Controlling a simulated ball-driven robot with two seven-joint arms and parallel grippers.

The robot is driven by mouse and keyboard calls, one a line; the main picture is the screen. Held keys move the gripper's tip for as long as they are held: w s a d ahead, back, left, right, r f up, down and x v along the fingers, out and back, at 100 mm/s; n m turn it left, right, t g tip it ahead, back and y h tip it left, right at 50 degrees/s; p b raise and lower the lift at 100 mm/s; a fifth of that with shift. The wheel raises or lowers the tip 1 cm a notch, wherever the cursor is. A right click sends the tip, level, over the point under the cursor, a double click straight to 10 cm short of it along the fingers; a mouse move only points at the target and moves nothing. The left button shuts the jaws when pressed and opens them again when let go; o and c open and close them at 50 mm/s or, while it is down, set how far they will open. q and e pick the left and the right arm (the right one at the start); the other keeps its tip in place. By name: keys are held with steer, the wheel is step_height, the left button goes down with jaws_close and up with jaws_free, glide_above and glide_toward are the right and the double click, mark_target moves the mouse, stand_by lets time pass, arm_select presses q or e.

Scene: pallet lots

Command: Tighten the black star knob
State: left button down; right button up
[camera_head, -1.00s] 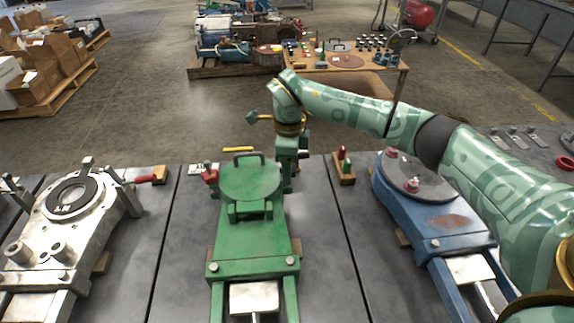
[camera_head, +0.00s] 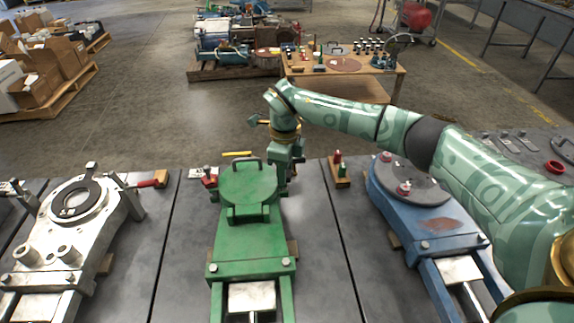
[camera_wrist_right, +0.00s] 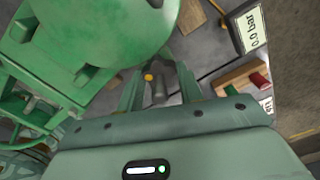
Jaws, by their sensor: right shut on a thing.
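The green fixture (camera_head: 250,240), with a round lid and a handle, stands on the middle dark table. My right gripper (camera_head: 282,190) reaches down close beside the far right side of its lid. In the right wrist view the green fixture (camera_wrist_right: 85,40) fills the upper left. There my right gripper (camera_wrist_right: 158,82) is shut on a small, mostly hidden thing beside the fixture, in the place of the black star knob. The knob's star shape cannot be made out. My left gripper is not in view.
A blue fixture (camera_head: 428,222) stands on the right under my right arm, a pale metal fixture (camera_head: 75,225) on the left. A wooden block with red and green pieces (camera_head: 339,173) sits right of my gripper. A small gauge display (camera_wrist_right: 249,27) shows 0.0 bar.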

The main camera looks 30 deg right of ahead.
steer(key=m+p, duration=0.2)
steer(key=m, duration=0.1)
steer(key=shift+r, duration=0.4)
steer(key=m+p, duration=0.2)
steer(key=shift+f+m, duration=0.1)
steer(key=shift+m, duration=0.2)
steer(key=shift+m+p, duration=0.95)
steer(key=shift+m, duration=0.25)
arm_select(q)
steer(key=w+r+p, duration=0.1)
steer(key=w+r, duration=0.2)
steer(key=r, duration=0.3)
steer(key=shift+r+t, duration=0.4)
arm_select(e)
steer(key=shift+f+m, duration=0.2)
steer(key=shift+m, duration=1)
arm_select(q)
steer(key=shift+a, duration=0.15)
arm_select(e)
steer(key=o, duration=1)
steer(key=shift+f, duration=0.1)
